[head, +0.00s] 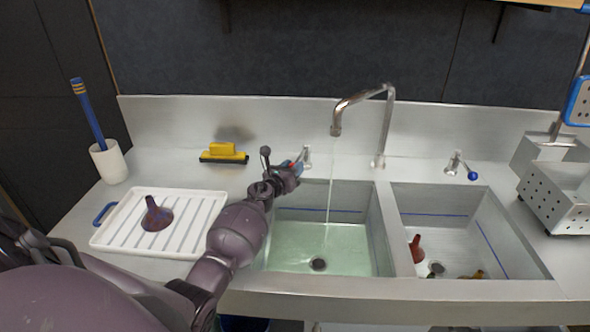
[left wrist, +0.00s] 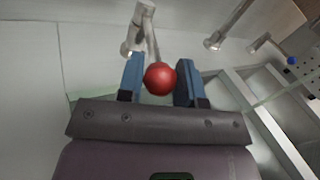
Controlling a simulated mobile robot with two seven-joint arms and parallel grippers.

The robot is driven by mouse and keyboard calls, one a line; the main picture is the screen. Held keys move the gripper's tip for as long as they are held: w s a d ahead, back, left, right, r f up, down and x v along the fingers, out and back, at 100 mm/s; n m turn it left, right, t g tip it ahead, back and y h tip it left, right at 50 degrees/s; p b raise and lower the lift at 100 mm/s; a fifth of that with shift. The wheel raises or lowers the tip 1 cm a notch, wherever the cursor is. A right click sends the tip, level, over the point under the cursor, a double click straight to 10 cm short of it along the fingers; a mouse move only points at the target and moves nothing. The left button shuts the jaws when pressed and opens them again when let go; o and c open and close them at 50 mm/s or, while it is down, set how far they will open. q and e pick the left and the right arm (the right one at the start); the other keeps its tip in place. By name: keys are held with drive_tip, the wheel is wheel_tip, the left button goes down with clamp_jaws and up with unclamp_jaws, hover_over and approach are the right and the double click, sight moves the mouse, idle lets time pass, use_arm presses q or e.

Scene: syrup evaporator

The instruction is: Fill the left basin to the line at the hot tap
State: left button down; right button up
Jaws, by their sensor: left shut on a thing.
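The left basin (head: 374,235) holds pale green water (head: 295,242), its surface below the blue line (head: 345,211) on the back wall. The drain shows through the water. A thin stream (head: 328,195) falls from the spout (head: 337,128) into this basin. My left gripper (head: 291,168) is at the hot tap (head: 306,154) behind the basin's back left corner. In the left wrist view its blue fingers are shut on the tap's red ball knob (left wrist: 160,79). My right gripper is not in view.
The right basin (head: 440,240) holds several small objects and no visible water. The blue-knobbed tap (head: 461,166) stands behind it.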

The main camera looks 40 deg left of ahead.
use_arm(q)
drive_tip(key=shift+r, duration=0.15)
drive_tip(key=c, duration=0.8)
unclamp_jaws()
drive_tip(key=shift+s, duration=0.55)
drive_tip(key=s, duration=0.3)
drive_tip(key=s+p, duration=0.1)
drive_tip(key=s, duration=0.2)
drive_tip(key=s+p, duration=0.1)
drive_tip(key=s, duration=0.2)
drive_tip(key=shift+s+d, duration=0.3)
drive_tip(key=shift+d, duration=0.1)
